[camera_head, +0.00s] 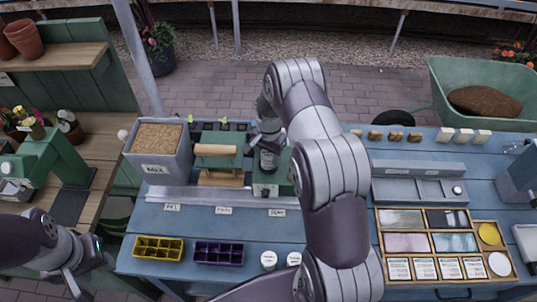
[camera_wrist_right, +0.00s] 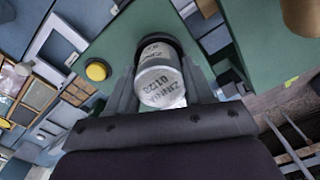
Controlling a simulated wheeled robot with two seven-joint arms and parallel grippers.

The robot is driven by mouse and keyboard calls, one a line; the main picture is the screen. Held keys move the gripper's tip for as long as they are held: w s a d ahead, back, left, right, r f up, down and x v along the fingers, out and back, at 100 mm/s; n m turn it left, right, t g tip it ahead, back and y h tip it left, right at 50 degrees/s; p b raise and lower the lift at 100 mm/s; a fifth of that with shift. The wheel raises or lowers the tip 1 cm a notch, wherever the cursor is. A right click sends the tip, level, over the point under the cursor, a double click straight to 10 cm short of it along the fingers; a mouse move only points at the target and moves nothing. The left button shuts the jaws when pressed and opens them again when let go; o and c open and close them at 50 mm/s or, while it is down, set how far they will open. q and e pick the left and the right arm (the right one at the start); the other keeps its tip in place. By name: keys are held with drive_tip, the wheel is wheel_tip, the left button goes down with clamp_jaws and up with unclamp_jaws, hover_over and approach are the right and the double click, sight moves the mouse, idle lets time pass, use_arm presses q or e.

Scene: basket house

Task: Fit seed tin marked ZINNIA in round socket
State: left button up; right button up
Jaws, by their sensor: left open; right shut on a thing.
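The white tin marked ZINNIA (camera_wrist_right: 160,82) is between the fingers of my right gripper (camera_wrist_right: 165,95), which is shut on it. In the right wrist view a dark round opening in a green body (camera_wrist_right: 120,28) shows just beyond the tin; I cannot tell how far the tin is inside it. In the head view my right gripper (camera_head: 268,150) is over the green device (camera_head: 270,186) at the back of the blue table; the tin is hard to make out there. My left gripper (camera_head: 88,262) is open and empty at the lower left, away from the tin.
Two white round tins (camera_head: 268,260) (camera_head: 294,258) stand at the table's front. Yellow (camera_head: 158,249) and purple (camera_head: 218,253) seed trays lie left of them. A MIX bin (camera_head: 158,165) stands left of the device. A wooden sectioned tray (camera_head: 433,257) lies right of my right arm. A yellow button (camera_wrist_right: 96,71) is near the opening.

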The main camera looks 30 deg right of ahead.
drive_tip(key=shift+f+b, duration=0.35)
drive_tip(key=shift+f, duration=0.15)
idle(0.3)
drive_tip(key=o, duration=1.5)
drive_tip(key=shift+r, duration=0.15)
drive_tip(key=shift+r+p, duration=2.75)
drive_tip(key=shift+r, duration=1.2)
drive_tip(key=shift+f, duration=0.1)
